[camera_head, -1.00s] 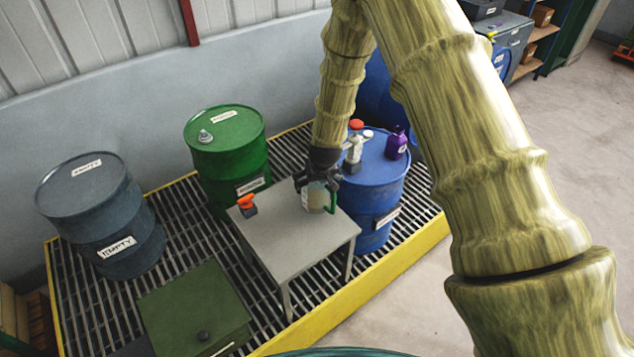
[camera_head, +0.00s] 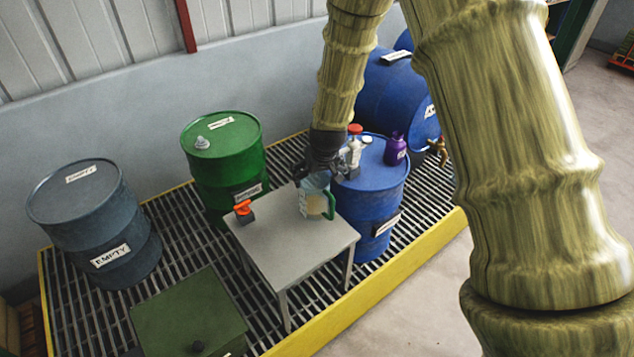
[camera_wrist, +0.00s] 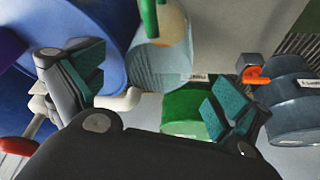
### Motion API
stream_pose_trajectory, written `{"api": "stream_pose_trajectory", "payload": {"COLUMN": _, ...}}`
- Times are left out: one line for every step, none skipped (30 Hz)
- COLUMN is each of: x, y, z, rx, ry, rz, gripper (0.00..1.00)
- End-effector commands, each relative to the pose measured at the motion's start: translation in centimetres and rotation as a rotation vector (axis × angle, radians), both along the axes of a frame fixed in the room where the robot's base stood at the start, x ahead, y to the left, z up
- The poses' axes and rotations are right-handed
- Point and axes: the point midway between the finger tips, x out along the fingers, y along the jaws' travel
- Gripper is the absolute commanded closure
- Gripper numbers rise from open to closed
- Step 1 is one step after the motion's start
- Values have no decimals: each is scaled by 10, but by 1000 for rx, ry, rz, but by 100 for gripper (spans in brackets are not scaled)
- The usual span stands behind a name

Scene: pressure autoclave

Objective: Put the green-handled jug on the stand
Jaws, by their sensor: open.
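The green-handled jug (camera_head: 311,203) is a clear jug with pale contents and a green handle on its right side. It stands upright on the grey stand (camera_head: 275,245), near its back right edge. My gripper (camera_head: 318,178) is just above and behind the jug, pointing down at its rim. In the wrist view the jug (camera_wrist: 158,62) shows beyond the open fingers (camera_wrist: 155,88), with nothing between the finger pads. The jug's base is partly unclear there.
A blue drum (camera_head: 375,195) with a purple bottle (camera_head: 395,150) and other bottles stands close behind right. A green drum (camera_head: 225,160) is behind left. The stand's front is clear.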

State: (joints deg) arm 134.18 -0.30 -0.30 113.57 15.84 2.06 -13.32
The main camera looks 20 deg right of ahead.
Motion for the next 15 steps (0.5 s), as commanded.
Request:
{"api": "stream_pose_trajectory", "payload": {"x": -2, "y": 0, "z": 4, "rx": 0, "ry": -1, "rz": 0, "gripper": 0}}
{"api": "stream_pose_trajectory", "payload": {"x": -3, "y": 0, "z": 7, "rx": 0, "ry": -1, "rz": 0, "gripper": 0}}
{"api": "stream_pose_trajectory", "payload": {"x": -5, "y": 0, "z": 11, "rx": 0, "ry": 0, "rz": 0, "gripper": 0}}
{"api": "stream_pose_trajectory", "payload": {"x": -6, "y": 0, "z": 13, "rx": 0, "ry": 0, "rz": 0, "gripper": 0}}
{"api": "stream_pose_trajectory", "payload": {"x": -7, "y": 0, "z": 16, "rx": -1, "ry": -1, "rz": 0, "gripper": 0}}
{"api": "stream_pose_trajectory", "payload": {"x": -8, "y": 0, "z": 19, "rx": -1, "ry": -1, "rz": 0, "gripper": 0}}
{"api": "stream_pose_trajectory", "payload": {"x": -8, "y": 0, "z": 21, "rx": -1, "ry": -1, "rz": 0, "gripper": 0}}
{"api": "stream_pose_trajectory", "payload": {"x": -9, "y": 0, "z": 22, "rx": -1, "ry": -1, "rz": -1, "gripper": 0}}
{"api": "stream_pose_trajectory", "payload": {"x": -10, "y": 0, "z": 24, "rx": -1, "ry": 0, "rz": -1, "gripper": 0}}
{"api": "stream_pose_trajectory", "payload": {"x": -11, "y": 0, "z": 25, "rx": -1, "ry": 0, "rz": -1, "gripper": 0}}
{"api": "stream_pose_trajectory", "payload": {"x": -11, "y": 0, "z": 26, "rx": -1, "ry": 0, "rz": -1, "gripper": 0}}
{"api": "stream_pose_trajectory", "payload": {"x": -12, "y": 0, "z": 27, "rx": 0, "ry": 1, "rz": -1, "gripper": 0}}
{"api": "stream_pose_trajectory", "payload": {"x": -12, "y": 0, "z": 28, "rx": 0, "ry": 1, "rz": -1, "gripper": 0}}
{"api": "stream_pose_trajectory", "payload": {"x": -13, "y": 0, "z": 29, "rx": 0, "ry": 1, "rz": -1, "gripper": 0}}
{"api": "stream_pose_trajectory", "payload": {"x": -13, "y": 0, "z": 29, "rx": 0, "ry": 1, "rz": -1, "gripper": 0}}
